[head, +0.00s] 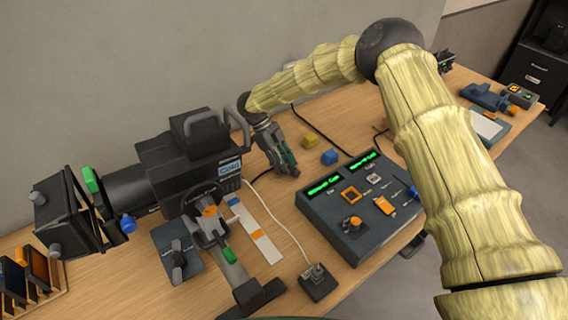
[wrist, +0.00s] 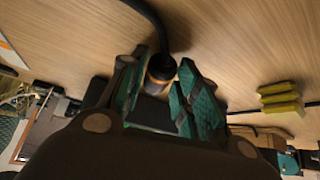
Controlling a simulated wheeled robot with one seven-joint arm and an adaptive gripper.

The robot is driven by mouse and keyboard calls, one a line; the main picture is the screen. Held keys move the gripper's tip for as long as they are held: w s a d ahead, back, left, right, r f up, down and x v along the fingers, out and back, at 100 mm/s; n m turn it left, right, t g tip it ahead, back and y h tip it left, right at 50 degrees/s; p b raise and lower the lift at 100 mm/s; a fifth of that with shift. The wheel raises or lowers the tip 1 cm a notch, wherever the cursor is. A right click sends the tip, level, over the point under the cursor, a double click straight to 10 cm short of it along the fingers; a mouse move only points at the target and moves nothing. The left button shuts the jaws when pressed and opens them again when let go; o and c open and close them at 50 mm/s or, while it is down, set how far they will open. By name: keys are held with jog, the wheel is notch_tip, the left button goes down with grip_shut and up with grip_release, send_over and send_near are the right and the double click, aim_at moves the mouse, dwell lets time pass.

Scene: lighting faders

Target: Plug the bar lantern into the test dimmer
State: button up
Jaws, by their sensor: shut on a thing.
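My gripper (head: 287,164) is low over the wooden table, behind the console and right of the lantern. In the wrist view its teal fingers (wrist: 165,92) are shut on a dark plug (wrist: 161,68) with an orange ring. A black cable (wrist: 160,25) runs from the plug across the table. In the head view my fingers hide the plug. The large black lantern (head: 160,165) with barn doors stands at the left, and a black cable emerges beside it toward my gripper. A dark console (head: 330,225) has two green displays, knobs and an orange-framed square; I cannot tell whether it is the test dimmer.
A small black box (head: 318,283) with a white cable sits at the front edge. Blue equipment (head: 485,97) stands at the far right. My arm covers part of the table.

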jog(key=shift+r+p, duration=1.35)
jog(key=shift+r, duration=1.15)
